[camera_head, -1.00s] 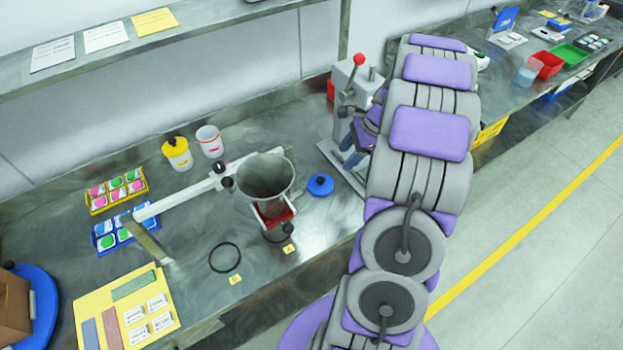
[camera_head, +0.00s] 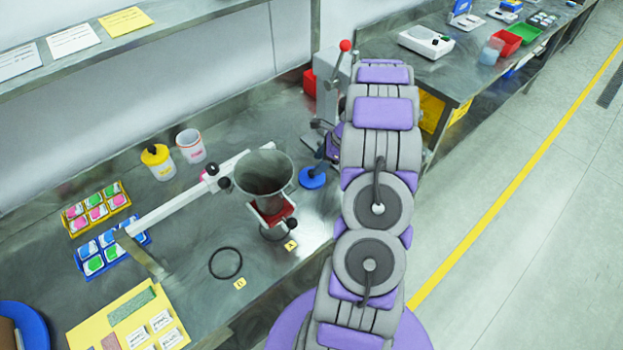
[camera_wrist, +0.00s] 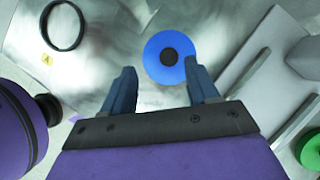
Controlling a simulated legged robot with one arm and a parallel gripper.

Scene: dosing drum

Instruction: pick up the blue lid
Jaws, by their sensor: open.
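The blue lid (camera_head: 312,178) lies on the steel bench to the right of the grey funnel. In the wrist view the blue lid (camera_wrist: 164,58) is a round disc with a black knob at its centre. My gripper (camera_wrist: 160,80) is open, with its two blue-grey fingers apart. The lid shows beyond and between the fingertips, its right edge close to the right finger; I cannot tell the height gap. In the head view my arm hides most of the gripper.
The grey funnel (camera_head: 263,172) on its stand is left of the lid. A press with a red-knobbed lever (camera_head: 345,46) stands behind. A black ring (camera_head: 225,263) lies in front. Yellow (camera_head: 158,162) and white (camera_head: 190,146) jars stand at the back left.

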